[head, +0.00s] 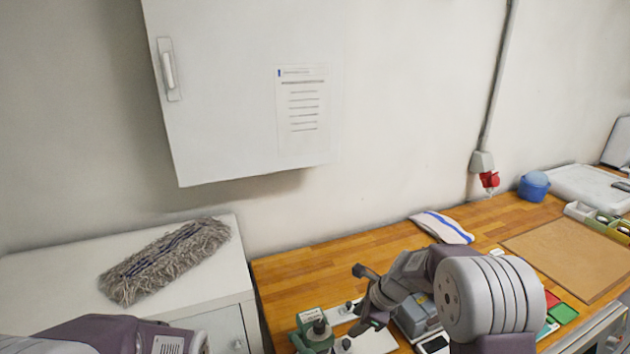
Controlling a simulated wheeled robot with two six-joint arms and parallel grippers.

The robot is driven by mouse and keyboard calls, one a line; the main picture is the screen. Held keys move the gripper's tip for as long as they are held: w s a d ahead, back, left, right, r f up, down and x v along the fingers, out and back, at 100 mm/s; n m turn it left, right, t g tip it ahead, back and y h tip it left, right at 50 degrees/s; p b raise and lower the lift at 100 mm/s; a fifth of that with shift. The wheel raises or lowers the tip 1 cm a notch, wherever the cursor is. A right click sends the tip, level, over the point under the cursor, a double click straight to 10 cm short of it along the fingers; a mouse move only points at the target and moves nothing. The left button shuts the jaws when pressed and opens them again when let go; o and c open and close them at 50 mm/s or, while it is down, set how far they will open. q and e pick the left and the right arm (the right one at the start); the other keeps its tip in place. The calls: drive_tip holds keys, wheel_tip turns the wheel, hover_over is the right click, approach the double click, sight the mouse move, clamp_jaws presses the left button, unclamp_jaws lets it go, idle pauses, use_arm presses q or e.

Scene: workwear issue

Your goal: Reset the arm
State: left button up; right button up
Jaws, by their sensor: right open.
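My right arm reaches in over the wooden worktop (320,257) from the lower right. My right gripper (362,299) is open and points left, with its two dark fingers apart and nothing seen between them. It is above the front part of the worktop, near a green and grey device (312,330). Part of my left arm shows at the bottom left corner, in front of the white cabinet. My left gripper is outside the picture.
A grey mop head (165,262) lies on a white low cabinet (50,275). A white wall cabinet (225,100) hangs above. A folded striped cloth (442,227), a blue pot (534,186) and a brown board (570,255) lie on the worktop. The worktop's back left is clear.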

use_arm(q)
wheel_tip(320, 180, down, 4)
drive_tip(key=b, duration=0.2)
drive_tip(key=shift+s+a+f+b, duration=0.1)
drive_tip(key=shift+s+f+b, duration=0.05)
drive_tip(key=shift+b, duration=0.15)
use_arm(e)
drive_tip(key=s+d+f+n+h, duration=0.1)
drive_tip(key=s+d+f+n, duration=0.1)
drive_tip(key=s+n, duration=0.8)
drive_tip(key=s+d+f+n+g+h, duration=0.1)
drive_tip(key=s+d+f+n+h, duration=0.1)
drive_tip(key=s+n, duration=0.8)
drive_tip(key=shift+s+d+f+n+g+h, duration=0.25)
drive_tip(key=shift+d+f+n+g+h, duration=0.1)
drive_tip(key=shift+d+n, duration=0.35)
